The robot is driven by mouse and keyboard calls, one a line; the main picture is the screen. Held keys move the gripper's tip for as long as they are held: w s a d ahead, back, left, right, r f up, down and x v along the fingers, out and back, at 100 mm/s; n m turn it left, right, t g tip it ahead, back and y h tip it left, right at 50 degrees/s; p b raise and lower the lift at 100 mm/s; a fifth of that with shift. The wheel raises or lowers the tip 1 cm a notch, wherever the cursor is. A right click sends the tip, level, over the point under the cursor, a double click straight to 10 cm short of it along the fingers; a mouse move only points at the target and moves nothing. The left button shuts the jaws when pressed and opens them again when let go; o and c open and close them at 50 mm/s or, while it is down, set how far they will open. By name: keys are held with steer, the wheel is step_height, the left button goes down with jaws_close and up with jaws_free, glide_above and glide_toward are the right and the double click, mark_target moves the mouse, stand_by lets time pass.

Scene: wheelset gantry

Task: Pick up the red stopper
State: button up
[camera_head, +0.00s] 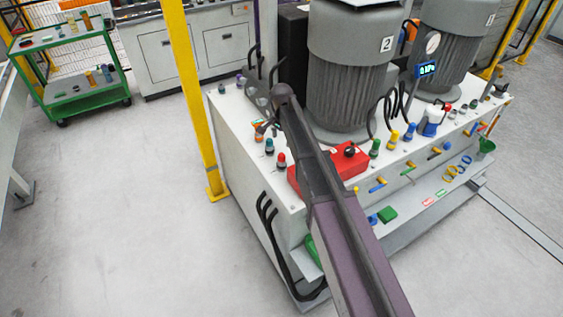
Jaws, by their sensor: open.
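A small red-capped stopper (281,159) stands upright on the near left part of the white bench top (232,112), left of a red box (349,160). A teal-capped piece (269,146) stands just left of it. A second small red cap (447,108) shows at the right, behind the white and blue bottle. My arm crosses the middle of the view and partly covers the red box. My gripper (266,127) is small and partly hidden by the arm, above the bench's left end. It is open and apart from the red stopper, with nothing seen in it.
Two large grey motors (348,88) stand behind the stopper row. Green, yellow and blue pieces (393,138) line the bench's front edge. A yellow post (190,90) rises at the bench's left corner. A green cart (88,105) stands far left; the floor between is clear.

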mark_target(282, 154)
steer(key=shift+f+b, duration=1.45)
steer(key=shift+f, duration=0.25)
steer(key=shift+w+f+b, duration=0.2)
steer(key=shift+f+b, duration=2.4)
steer(key=shift+d, duration=0.1)
steer(key=c, duration=1)
